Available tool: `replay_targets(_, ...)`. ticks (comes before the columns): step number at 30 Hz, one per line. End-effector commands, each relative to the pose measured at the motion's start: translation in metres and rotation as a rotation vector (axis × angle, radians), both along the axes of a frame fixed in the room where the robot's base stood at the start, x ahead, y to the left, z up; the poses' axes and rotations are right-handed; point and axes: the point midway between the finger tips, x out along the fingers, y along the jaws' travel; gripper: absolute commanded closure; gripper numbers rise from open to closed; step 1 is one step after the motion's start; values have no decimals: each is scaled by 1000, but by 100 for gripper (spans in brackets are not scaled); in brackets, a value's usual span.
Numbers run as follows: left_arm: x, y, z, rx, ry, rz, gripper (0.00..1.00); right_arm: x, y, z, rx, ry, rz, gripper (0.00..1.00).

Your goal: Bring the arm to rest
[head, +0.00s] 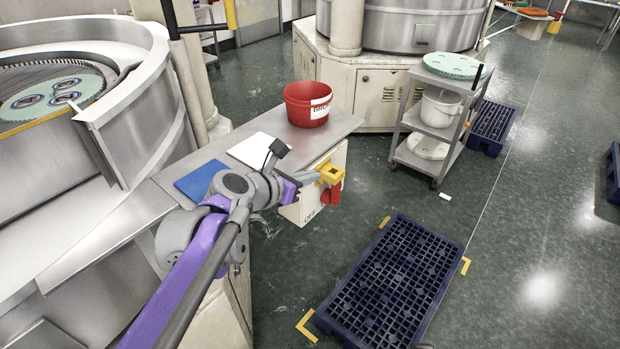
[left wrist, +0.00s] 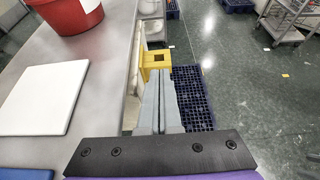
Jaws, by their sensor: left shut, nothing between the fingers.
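My left arm, purple and grey, reaches in from the lower left of the head view. Its gripper (head: 304,177) is over the front edge of the steel bench (head: 338,124), close to a yellow block (head: 331,173) with a red handle (head: 331,195) on a pale switch box. In the left wrist view the two grey fingers (left wrist: 162,105) are together with nothing between them. Their tips point at the yellow block (left wrist: 155,62); I cannot tell whether they touch it. My right gripper is not in view.
On the bench are a red bucket (head: 307,104), a white board (head: 258,149) and a blue mat (head: 200,180). A large round lapping machine (head: 150,90) stands at left. A dark blue pallet (head: 390,283) lies on the floor; a grey cart (head: 436,115) stands behind. Open floor lies between them.

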Motion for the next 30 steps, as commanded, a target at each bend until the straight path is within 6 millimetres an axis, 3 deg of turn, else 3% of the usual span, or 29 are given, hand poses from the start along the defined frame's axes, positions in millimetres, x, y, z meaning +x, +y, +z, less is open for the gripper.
replay_targets(8, -1, 0, -1, 11, -4, -5, 100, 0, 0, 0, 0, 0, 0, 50)
replay_targets(11, -13, 3, -4, 104, -41, -53, 100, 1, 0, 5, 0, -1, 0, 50)
replay_targets(14, -41, 12, -14, 326, -124, -177, 100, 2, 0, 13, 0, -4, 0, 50)
replay_targets(17, -82, 26, -32, 643, -237, -375, 100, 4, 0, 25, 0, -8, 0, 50)
replay_targets(24, -183, 78, -87, 1383, -475, -1004, 100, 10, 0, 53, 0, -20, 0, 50)
replay_targets(30, -246, 123, -123, 1765, -582, -1531, 100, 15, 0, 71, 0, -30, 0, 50)
